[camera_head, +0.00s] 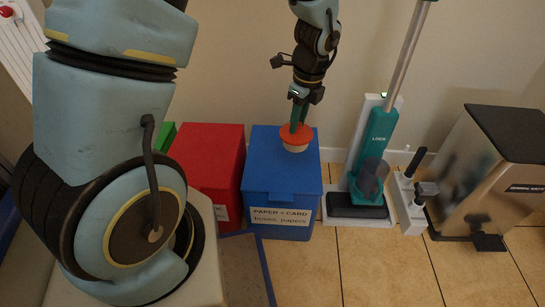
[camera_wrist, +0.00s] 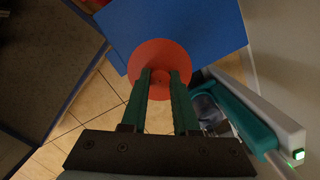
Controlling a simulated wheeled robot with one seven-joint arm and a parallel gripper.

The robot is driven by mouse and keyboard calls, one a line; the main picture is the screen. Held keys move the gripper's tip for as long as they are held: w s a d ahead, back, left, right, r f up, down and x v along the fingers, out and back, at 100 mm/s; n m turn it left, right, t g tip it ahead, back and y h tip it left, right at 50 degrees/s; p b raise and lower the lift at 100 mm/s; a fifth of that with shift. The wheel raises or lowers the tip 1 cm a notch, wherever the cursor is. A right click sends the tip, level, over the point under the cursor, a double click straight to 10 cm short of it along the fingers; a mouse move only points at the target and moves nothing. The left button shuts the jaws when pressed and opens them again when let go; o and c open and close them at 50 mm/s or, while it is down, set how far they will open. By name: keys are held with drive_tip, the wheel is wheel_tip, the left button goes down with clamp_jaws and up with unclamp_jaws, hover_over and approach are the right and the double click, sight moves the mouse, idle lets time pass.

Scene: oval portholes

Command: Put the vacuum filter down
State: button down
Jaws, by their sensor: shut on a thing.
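The vacuum filter (camera_head: 295,142) is a round piece with an orange-red top and a paler lower part. My gripper (camera_head: 298,129) points down and is shut on it, with its green fingers at the middle of the red top. In the wrist view the filter (camera_wrist: 159,55) shows as a red disc between the fingertips of my gripper (camera_wrist: 160,78). It is over the blue bin's lid (camera_head: 270,155); I cannot tell whether it touches the lid. The teal and white vacuum (camera_head: 377,135) stands upright on its dock to the right.
A red bin (camera_head: 210,160) stands left of the blue bin, with a green one (camera_head: 166,135) partly hidden further left. A small white stand (camera_head: 409,200) and a metal bin with a dark lid (camera_head: 490,160) stand right. Tiled floor (camera_head: 380,265) is clear in front.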

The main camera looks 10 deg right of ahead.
wheel_tip(320, 180, down, 10)
drive_tip(key=b, duration=0.4)
drive_tip(key=shift+w+a+r, duration=0.1)
drive_tip(key=c, duration=0.7)
unclamp_jaws()
drive_tip(key=r+p, duration=0.1)
drive_tip(key=r, duration=0.3)
drive_tip(key=r+p, duration=0.2)
drive_tip(key=r, duration=0.2)
drive_tip(key=s+d+r+p, duration=0.1)
drive_tip(key=r, duration=0.3)
drive_tip(key=shift+s, duration=0.1)
